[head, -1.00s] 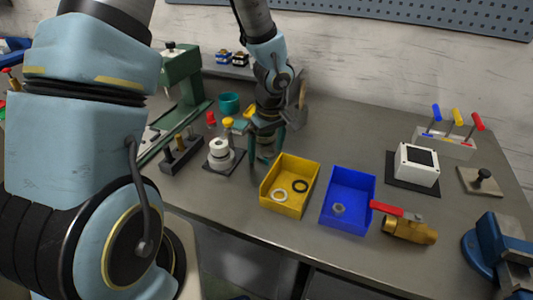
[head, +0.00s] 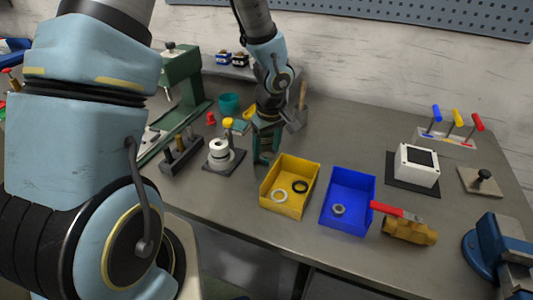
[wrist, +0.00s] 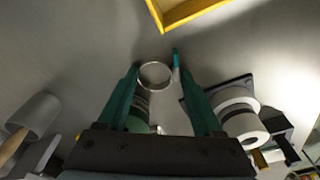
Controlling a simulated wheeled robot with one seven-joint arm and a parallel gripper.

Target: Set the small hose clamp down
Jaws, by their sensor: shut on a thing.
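The small hose clamp (wrist: 156,88) is a thin metal ring between the fingertips in the wrist view. A short teal piece stands at its right side. My gripper (wrist: 161,73) is shut on the clamp. In the head view my gripper (head: 266,160) points down over the bench, left of the yellow bin (head: 268,203). The clamp cannot be made out in the head view.
A white spool-like part (head: 219,150) stands left of my gripper. Bare bench lies in front.

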